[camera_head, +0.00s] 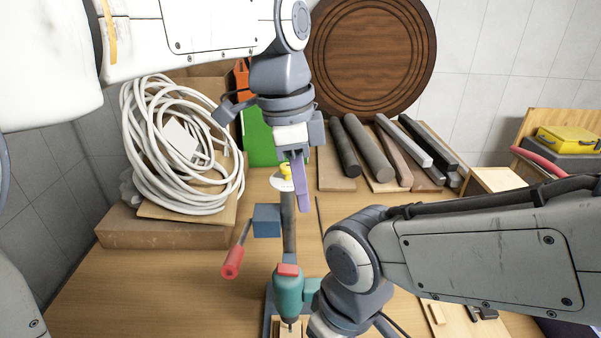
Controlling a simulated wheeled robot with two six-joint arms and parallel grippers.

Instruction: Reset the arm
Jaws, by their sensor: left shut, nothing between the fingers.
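My left arm comes in from the upper left. Its gripper (300,187) points down with its slim purple fingers together and nothing visible between them. It is in front of the upper part of a teal drill stand (288,292); I cannot tell whether they touch. My right arm reaches in from the right, and its wrist bends down at the bottom centre. The right gripper's fingers do not show. A coil of white hose (143,150) rests upright at the left on a wooden box (150,234), clear of both arms.
A red-handled lever (232,262) sticks out left of the stand. Several dark and grey bars (369,150) lie behind, below a round wooden disc (370,55). A yellow case (568,140) is at far right. The bench front left (150,295) is bare.

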